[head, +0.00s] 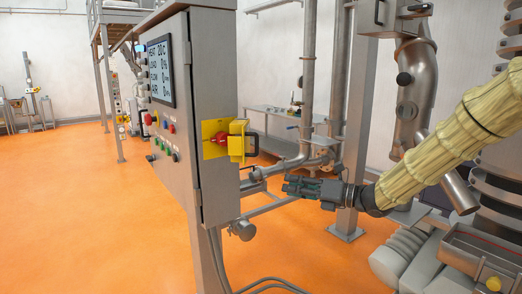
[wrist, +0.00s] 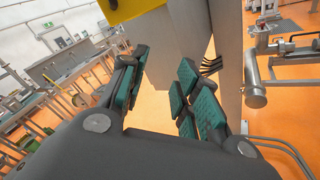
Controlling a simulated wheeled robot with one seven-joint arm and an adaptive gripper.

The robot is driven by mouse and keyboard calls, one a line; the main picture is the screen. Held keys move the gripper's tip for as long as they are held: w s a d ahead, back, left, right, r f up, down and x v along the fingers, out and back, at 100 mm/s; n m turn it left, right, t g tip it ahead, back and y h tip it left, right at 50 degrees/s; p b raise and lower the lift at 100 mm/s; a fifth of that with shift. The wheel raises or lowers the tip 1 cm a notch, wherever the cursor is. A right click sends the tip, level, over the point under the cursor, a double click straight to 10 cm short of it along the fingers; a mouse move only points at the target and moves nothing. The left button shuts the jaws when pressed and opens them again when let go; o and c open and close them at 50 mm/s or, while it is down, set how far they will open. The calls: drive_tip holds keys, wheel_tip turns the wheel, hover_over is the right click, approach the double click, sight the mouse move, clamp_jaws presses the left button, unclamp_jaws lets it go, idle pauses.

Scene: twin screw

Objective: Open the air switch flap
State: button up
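The yellow air switch plate (head: 209,148) is on the right side wall of the grey control cabinet. A red rotary switch (head: 222,138) shows in front of it. The yellow flap (head: 237,141), with a dark handle-like part at its right, stands out from the plate at its right side; its exact angle is hard to tell. My gripper (head: 288,187) is right of and below the flap, apart from it, fingers pointing left. In the wrist view my gripper (wrist: 163,88) has its teal-padded fingers apart with nothing between them. A yellow part (wrist: 120,8) shows at the top edge there.
The cabinet (head: 205,185) stands on a post, with a screen and buttons on its front. Pipes and a valve (head: 244,230) run below and behind my gripper. A metal column (head: 352,130) stands behind.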

wheel_tip(320, 180, up, 13)
drive_tip(key=s+n+g+y, duration=0.2)
drive_tip(key=n+g, duration=0.1)
drive_tip(key=n, duration=0.7)
drive_tip(key=p, duration=0.4)
approach(246, 141)
drive_tip(key=x, duration=0.5)
drive_tip(key=shift+s+a+r, duration=0.2)
drive_tip(key=shift+s+r, duration=0.15)
clamp_jaws()
